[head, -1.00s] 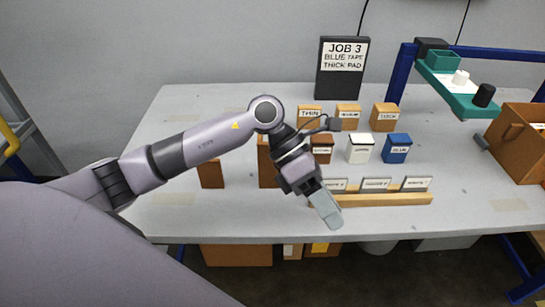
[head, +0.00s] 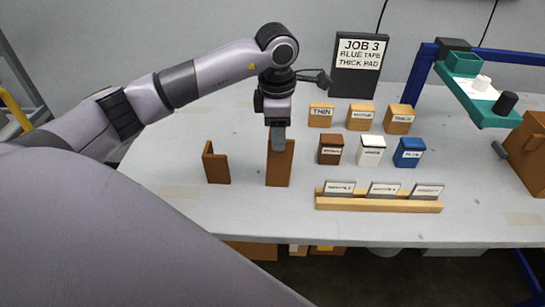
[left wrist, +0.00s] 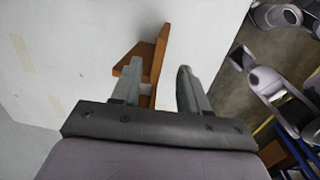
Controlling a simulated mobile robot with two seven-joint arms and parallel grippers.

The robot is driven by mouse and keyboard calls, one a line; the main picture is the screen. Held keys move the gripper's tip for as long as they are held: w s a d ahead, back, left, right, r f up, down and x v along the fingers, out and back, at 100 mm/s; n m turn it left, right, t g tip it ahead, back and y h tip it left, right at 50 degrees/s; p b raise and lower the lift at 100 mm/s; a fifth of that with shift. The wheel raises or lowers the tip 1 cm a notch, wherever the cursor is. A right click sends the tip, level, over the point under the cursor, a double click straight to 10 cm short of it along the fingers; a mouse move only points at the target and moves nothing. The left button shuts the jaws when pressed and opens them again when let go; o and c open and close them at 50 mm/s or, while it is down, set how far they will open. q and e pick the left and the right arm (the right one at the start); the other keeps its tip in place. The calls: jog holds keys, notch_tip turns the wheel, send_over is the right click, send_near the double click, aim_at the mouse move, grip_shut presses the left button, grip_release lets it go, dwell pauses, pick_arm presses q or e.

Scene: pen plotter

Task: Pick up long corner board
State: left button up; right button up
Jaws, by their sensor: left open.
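The long corner board (head: 281,168), a tall brown angled piece, stands upright on the table left of centre. A shorter brown corner board (head: 216,166) stands to its left. My left gripper (head: 278,145) points down at the top of the long board, and its fingers overlap the board's upper part in the head view. In the left wrist view the gripper (left wrist: 158,78) is open, with a brown corner board (left wrist: 157,62) showing between and beyond the fingers. I cannot tell whether a finger touches it. My right gripper is not in view.
Boxes labelled by thickness (head: 360,118) and coloured boxes (head: 371,150) stand right of the board. A wooden rack with label cards (head: 378,206) lies in front of them. A job sign (head: 360,68) stands behind. The table's front left is clear.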

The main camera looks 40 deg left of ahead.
aim_at(277, 156)
pick_arm(q)
jog(key=shift+g, duration=0.5)
jog(key=f, duration=0.5)
jog(key=shift+s+f, duration=0.15)
jog(key=shift+s, duration=0.05)
jog(key=shift+w, duration=0.1)
jog(key=shift+r, duration=0.3)
jog(key=c, duration=0.4)
grip_shut()
jog(key=shift+r, duration=0.1)
